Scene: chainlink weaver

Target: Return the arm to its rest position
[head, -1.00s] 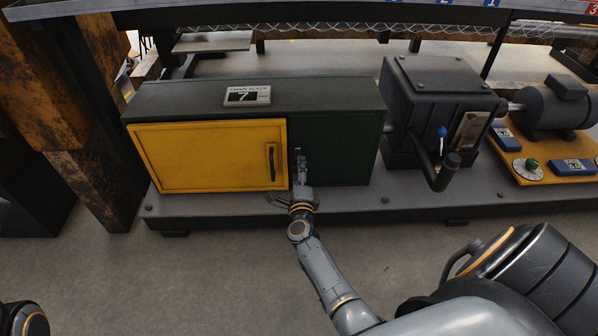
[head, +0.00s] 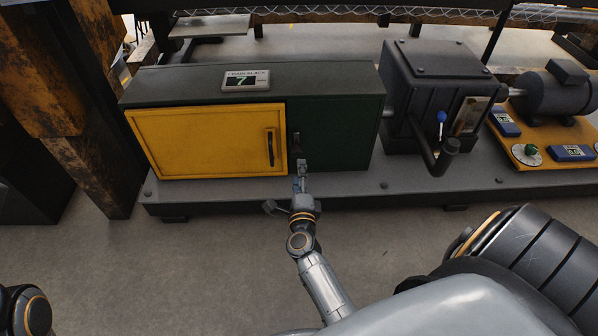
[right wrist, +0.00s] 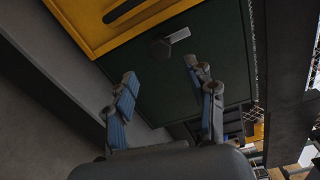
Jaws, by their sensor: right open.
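My right gripper (head: 288,190) is in front of the dark green panel (head: 335,138) of the cabinet, low by the grey base ledge. Its two fingers are spread with nothing between them. In the right wrist view the open gripper (right wrist: 163,78) points at the green panel, with a gap to a small grey latch handle (right wrist: 172,40). The latch (head: 297,146) also shows in the head view, just right of the yellow door. My right arm (head: 325,285) reaches in from the lower right. My left gripper is out of the picture.
The yellow door (head: 208,142) with its dark handle is shut. A display reading 7 (head: 246,80) sits on top. A dark gearbox (head: 435,90) with a blue-knobbed lever (head: 441,118) and a motor (head: 556,88) stand right. The floor (head: 190,260) in front is clear.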

